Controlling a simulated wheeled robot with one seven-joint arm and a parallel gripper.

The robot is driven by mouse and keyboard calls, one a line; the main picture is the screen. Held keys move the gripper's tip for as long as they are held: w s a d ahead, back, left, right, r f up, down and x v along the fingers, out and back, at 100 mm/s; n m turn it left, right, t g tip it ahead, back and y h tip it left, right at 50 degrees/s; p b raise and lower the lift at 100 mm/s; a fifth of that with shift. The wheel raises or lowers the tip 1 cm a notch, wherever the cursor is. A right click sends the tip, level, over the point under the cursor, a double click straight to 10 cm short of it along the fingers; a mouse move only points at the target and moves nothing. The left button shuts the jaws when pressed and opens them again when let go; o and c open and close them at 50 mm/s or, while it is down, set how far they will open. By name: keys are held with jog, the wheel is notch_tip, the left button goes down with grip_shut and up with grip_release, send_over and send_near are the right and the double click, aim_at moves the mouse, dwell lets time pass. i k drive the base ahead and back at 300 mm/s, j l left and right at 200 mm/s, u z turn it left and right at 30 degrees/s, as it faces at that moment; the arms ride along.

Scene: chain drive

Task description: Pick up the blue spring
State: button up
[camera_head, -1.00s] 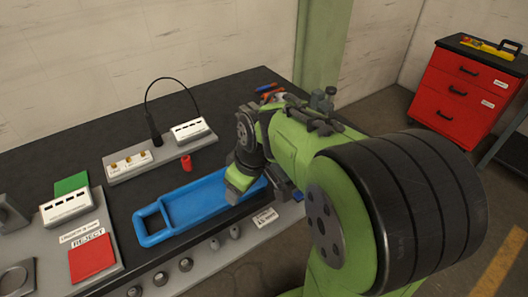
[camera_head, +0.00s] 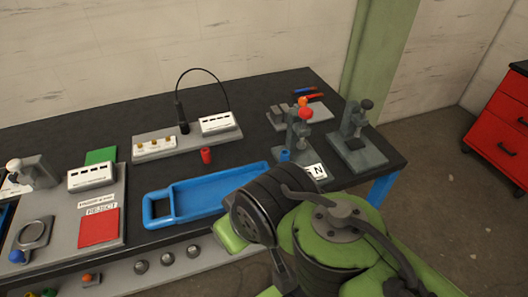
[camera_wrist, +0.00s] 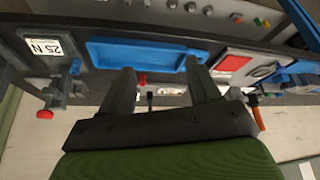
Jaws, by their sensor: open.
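A small blue cylinder (camera_head: 285,155), which looks like the blue spring, stands at the base of a red-knobbed press fixture (camera_head: 303,135) on the bench. It is too small to make out coils. In the wrist view a small blue piece (camera_wrist: 76,67) shows beside the 25 N card, probably the same part. My gripper (camera_wrist: 159,66) is open, with nothing between its fingers. It points at the bench, with the blue tray beyond the fingertips and the blue piece off to the left. In the head view my arm hides the gripper's fingers.
The blue tray (camera_head: 215,192) lies at the bench front, with a red cylinder (camera_head: 206,155) behind it. A grey clamp fixture (camera_head: 355,140) stands right of the press. A REJECT panel (camera_head: 98,226) is at left. A red drawer cabinet (camera_head: 502,120) stands far right.

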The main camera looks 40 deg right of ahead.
aim_at(285, 154)
jog(key=l+u, duration=0.25)
jog(key=u, duration=0.15)
jog(key=l+u, duration=0.25)
jog(key=u, duration=0.2)
jog(key=k+l+u, duration=0.1)
jog(key=l+u, duration=0.15)
jog(key=u, duration=0.15)
jog(key=l+u, duration=0.2)
jog(key=u, duration=0.25)
jog(key=k+l+u, duration=0.15)
jog(key=u, duration=0.25)
jog(key=k+l+u, duration=0.15)
jog(key=u, duration=0.3)
